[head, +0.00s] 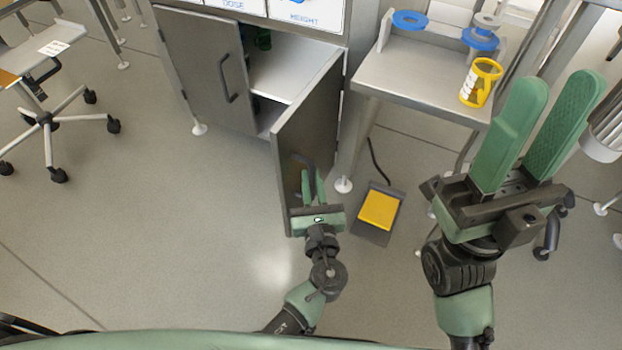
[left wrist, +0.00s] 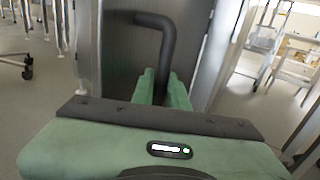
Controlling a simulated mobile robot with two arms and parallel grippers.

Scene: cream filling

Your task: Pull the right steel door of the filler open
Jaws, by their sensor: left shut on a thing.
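The filler (head: 345,40) is a steel cabinet at the top centre of the head view. Its right steel door (head: 305,130) stands swung open, out toward me, and the shelf inside shows. Its left door (head: 207,70) appears shut or nearly so, with a dark bar handle. My left gripper (head: 312,184) is shut on the right door's dark handle (left wrist: 165,45), near the lower end of the door. In the left wrist view the green fingers (left wrist: 162,88) close around the handle's bar. My right gripper (head: 537,125) is raised at the right, open and empty, its two green fingers apart.
A steel side table (head: 420,85) with blue rings and a yellow holder (head: 481,82) stands right of the filler. A yellow foot pedal (head: 379,210) lies on the floor right of the door. Floor at left is clear, with a wheeled chair (head: 45,118) beyond.

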